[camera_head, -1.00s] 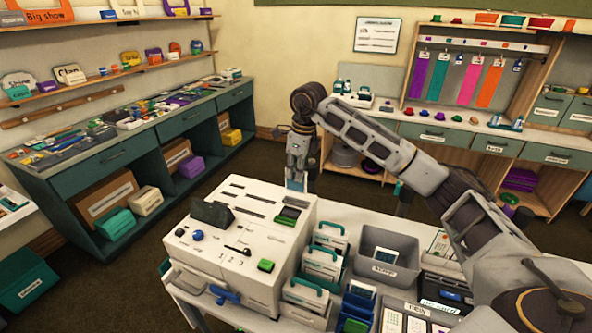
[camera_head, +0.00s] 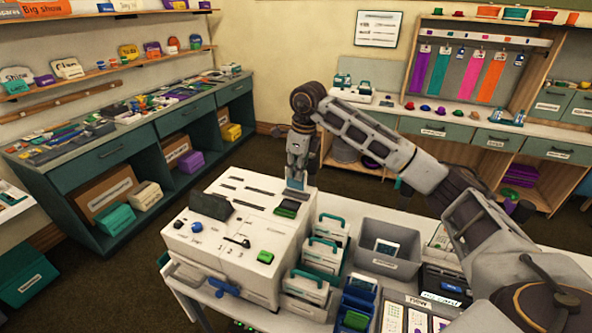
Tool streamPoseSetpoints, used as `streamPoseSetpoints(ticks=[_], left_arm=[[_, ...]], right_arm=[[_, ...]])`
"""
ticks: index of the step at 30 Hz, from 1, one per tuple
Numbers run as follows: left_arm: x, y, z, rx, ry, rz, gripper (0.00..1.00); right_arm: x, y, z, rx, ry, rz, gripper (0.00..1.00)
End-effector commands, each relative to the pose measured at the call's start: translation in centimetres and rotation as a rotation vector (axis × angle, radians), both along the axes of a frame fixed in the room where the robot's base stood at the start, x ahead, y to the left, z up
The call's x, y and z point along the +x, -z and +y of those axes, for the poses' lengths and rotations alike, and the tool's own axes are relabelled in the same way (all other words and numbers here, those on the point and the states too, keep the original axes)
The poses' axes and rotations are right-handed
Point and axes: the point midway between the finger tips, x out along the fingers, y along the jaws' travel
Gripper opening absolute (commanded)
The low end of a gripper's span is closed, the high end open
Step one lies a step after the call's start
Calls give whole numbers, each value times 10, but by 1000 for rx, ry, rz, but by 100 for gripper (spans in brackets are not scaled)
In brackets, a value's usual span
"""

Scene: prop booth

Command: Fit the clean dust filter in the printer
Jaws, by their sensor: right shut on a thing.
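The white printer (camera_head: 215,240) stands on the left of the white table, with dark slots, a blue knob and green pieces on its top. My right gripper (camera_head: 296,172) points down over the printer's back right part. It is shut on a thin blue-grey piece, seemingly the dust filter (camera_head: 296,184). The filter's lower end shows near the printer's top back edge, close to a dark green piece (camera_head: 288,208). I cannot tell whether it touches the printer or is in a slot. My left gripper is not in view.
A grey bin (camera_head: 362,263) with a labelled, dark-faced item (camera_head: 386,248) stands right of the printer. Several white boxes with teal handles (camera_head: 322,245) stand between them. Trays with cards (camera_head: 405,318) fill the table's front right. Floor lies open behind the table.

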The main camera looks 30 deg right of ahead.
Motion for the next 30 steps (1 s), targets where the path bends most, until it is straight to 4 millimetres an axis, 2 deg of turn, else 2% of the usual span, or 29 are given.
streamPoseSetpoints(ticks=[14, 30], left_arm=[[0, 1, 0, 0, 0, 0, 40], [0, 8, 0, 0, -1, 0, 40]], right_arm=[[0, 2, 0, 0, 0, 0, 2], [0, 12, 0, 0, 0, 0, 2]])
